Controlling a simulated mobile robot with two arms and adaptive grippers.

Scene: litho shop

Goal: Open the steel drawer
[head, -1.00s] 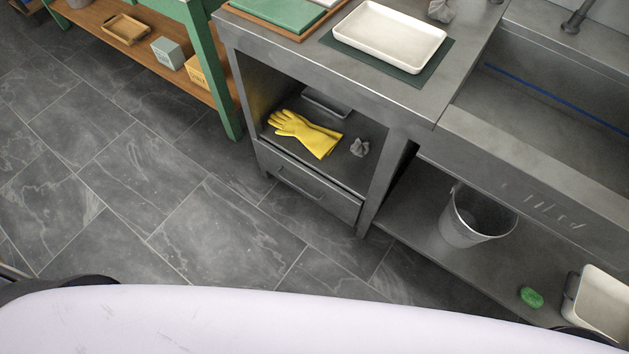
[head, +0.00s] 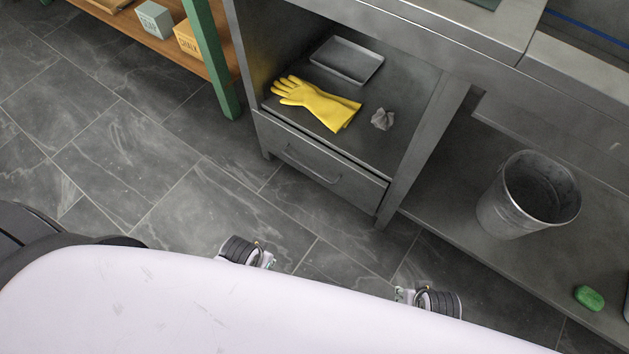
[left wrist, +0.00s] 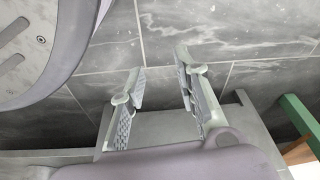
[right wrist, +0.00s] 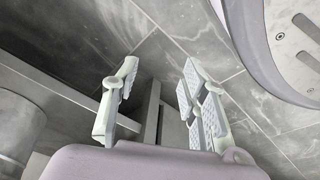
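The steel drawer (head: 318,168) is a grey front with a bar handle (head: 314,166), below the open shelf of the steel cabinet. It looks shut, its front flush with the frame. My left gripper (head: 268,260) and my right gripper (head: 402,295) show beyond my pale body, short of the drawer in the head view and clear of the handle. In the left wrist view my left gripper (left wrist: 160,74) has its fingers apart with nothing between them. In the right wrist view my right gripper (right wrist: 160,72) is also open and empty. I cannot make out the handle in either wrist view.
Yellow gloves (head: 316,104), a small metal tray (head: 347,61) and a crumpled grey rag (head: 383,119) lie on the shelf above the drawer. A metal bucket (head: 510,212) and green soap (head: 589,298) are at right. A green table leg (head: 213,65) stands left. Tiled floor before the drawer is clear.

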